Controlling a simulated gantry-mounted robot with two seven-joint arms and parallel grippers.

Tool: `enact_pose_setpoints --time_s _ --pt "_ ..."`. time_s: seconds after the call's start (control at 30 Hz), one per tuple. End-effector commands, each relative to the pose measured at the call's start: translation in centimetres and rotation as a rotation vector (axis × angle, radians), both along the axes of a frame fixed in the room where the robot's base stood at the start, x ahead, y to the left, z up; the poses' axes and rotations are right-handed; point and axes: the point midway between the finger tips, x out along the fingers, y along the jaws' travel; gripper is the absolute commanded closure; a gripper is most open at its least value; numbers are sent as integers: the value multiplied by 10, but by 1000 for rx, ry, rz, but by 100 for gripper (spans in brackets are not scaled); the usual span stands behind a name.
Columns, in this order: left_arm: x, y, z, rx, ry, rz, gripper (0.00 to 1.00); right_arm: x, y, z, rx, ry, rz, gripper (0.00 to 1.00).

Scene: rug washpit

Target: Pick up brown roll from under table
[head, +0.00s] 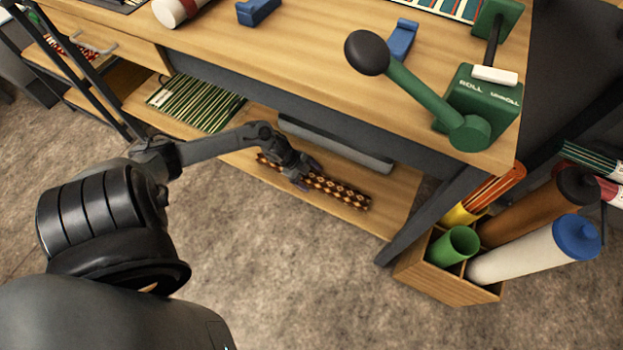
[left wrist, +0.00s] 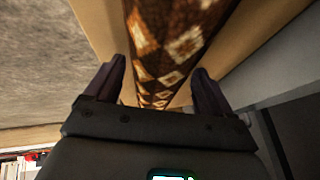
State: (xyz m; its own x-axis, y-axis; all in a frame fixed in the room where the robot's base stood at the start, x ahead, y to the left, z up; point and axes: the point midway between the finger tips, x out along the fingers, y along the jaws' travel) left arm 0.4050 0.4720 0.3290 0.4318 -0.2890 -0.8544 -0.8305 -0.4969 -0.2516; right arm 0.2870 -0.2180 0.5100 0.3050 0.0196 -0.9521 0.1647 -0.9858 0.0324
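The brown roll (head: 338,193), patterned with cream diamonds, lies on the low wooden shelf (head: 385,222) under the table (head: 300,62). My left gripper (head: 303,184) reaches in under the tabletop and is at the roll, covering part of it. In the left wrist view the roll (left wrist: 168,50) runs lengthwise between the two dark fingers (left wrist: 158,82) of my left gripper. The fingers are apart, with a gap showing beside the roll, so the gripper is open around it. My right gripper is not in view.
A grey long bin (head: 335,145) lies behind the roll on the shelf, and a green striped mat (head: 195,103) to its left. A dark table leg (head: 432,213) and a wooden box of rolls (head: 450,276) stand at right. A green lever press (head: 470,110) is on the tabletop.

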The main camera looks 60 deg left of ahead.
Motion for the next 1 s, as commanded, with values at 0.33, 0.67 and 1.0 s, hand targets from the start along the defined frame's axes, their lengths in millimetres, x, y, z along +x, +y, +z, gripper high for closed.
enact_pose_setpoints --time_s 0.33,0.67,1.0 --pt "0 0 0 0 0 0 71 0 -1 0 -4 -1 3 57" --pt "1 0 1 0 -2 0 89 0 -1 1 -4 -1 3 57" --pt "1 1 37 2 -2 -1 89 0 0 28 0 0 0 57"
